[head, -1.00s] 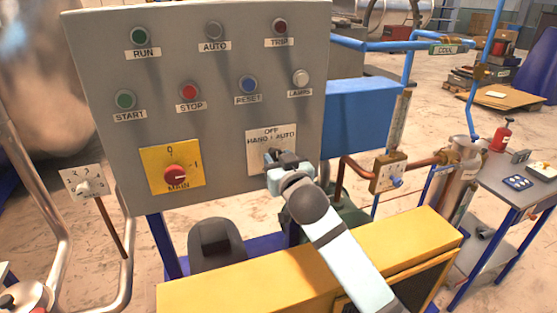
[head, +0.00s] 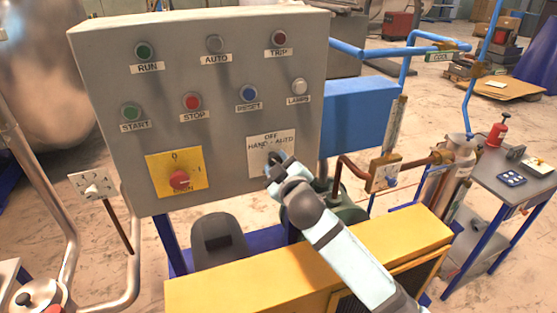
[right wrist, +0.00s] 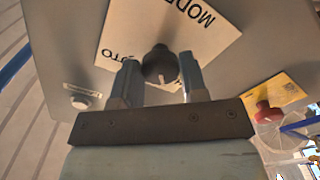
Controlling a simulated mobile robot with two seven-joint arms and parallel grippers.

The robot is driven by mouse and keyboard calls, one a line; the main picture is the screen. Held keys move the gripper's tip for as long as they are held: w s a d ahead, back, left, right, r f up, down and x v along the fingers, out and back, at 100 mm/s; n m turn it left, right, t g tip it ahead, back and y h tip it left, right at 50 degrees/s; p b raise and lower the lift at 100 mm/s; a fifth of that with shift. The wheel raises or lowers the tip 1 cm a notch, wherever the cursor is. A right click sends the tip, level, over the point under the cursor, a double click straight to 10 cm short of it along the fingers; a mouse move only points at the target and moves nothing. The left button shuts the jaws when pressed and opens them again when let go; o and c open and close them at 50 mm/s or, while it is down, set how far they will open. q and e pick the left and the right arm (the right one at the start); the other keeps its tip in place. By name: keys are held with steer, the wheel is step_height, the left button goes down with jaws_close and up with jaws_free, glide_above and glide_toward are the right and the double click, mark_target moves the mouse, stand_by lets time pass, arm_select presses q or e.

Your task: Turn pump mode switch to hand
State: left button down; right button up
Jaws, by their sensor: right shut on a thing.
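The pump mode switch is a dark round knob (right wrist: 158,64) on a white plate (head: 272,145) marked OFF, HAND and AUTO, at the lower right of the grey panel (head: 225,125). My right gripper (head: 276,168) is at this knob, its body covering the lower part of the plate. In the right wrist view the two fingers of this gripper (right wrist: 160,82) are on either side of the knob, shut on it. A white mark on the knob points toward the bottom of that picture. My left gripper is not in view.
A red main switch (head: 180,180) on a yellow plate sits left of the mode switch. Push buttons and lamps, including the white LAMPS button (head: 299,87), lie above. A yellow housing (head: 235,281) is below my right arm. A blue box (head: 357,112) stands to the right.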

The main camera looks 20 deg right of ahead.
steer(key=shift+n, duration=0.5)
steer(key=o, duration=0.9)
steer(key=s+b, duration=0.1)
steer(key=s, duration=0.3)
steer(key=s+b, duration=0.1)
steer(key=s, duration=0.8)
steer(key=shift+s+d+b, duration=0.25)
steer(key=shift+s+b, duration=0.15)
steer(key=shift+f, duration=0.1)
